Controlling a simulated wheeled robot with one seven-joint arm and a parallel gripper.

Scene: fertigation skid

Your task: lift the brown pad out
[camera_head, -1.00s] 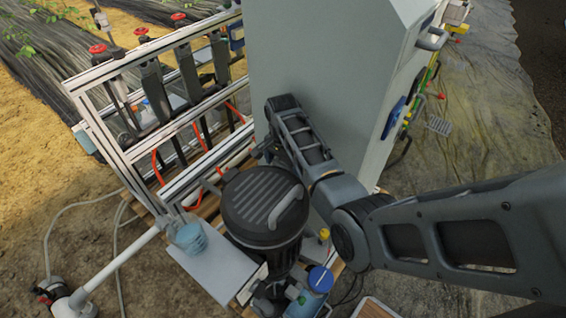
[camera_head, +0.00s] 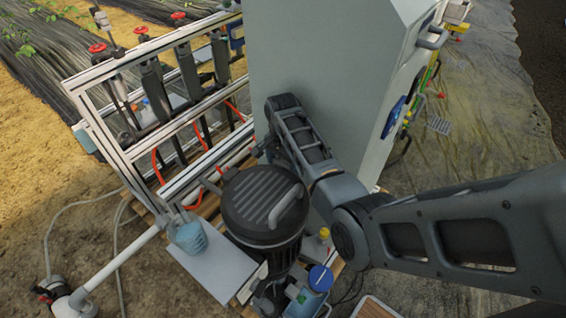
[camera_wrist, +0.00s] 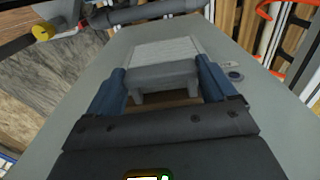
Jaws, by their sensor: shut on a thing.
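In the wrist view my gripper (camera_wrist: 162,70) has two blue fingers, one on each side of a pale grey, ribbed block with short legs (camera_wrist: 165,72). A narrow brown strip, which looks like the brown pad (camera_wrist: 165,98), shows between the fingers, below the block. The gripper is shut on it, though the contact is partly hidden by the finger bases and the dark gripper body. In the head view my arm reaches along the front of the grey cabinet, and the fingers and the pad cannot be made out there.
The tall grey cabinet (camera_head: 320,60) stands close behind my arm. A black ribbed-lid canister (camera_head: 262,205) stands in front. A blue cup (camera_head: 188,237) is on a white board (camera_head: 215,272) at its left. A metal frame with red-handled valves (camera_head: 150,95) and hoses borders the left.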

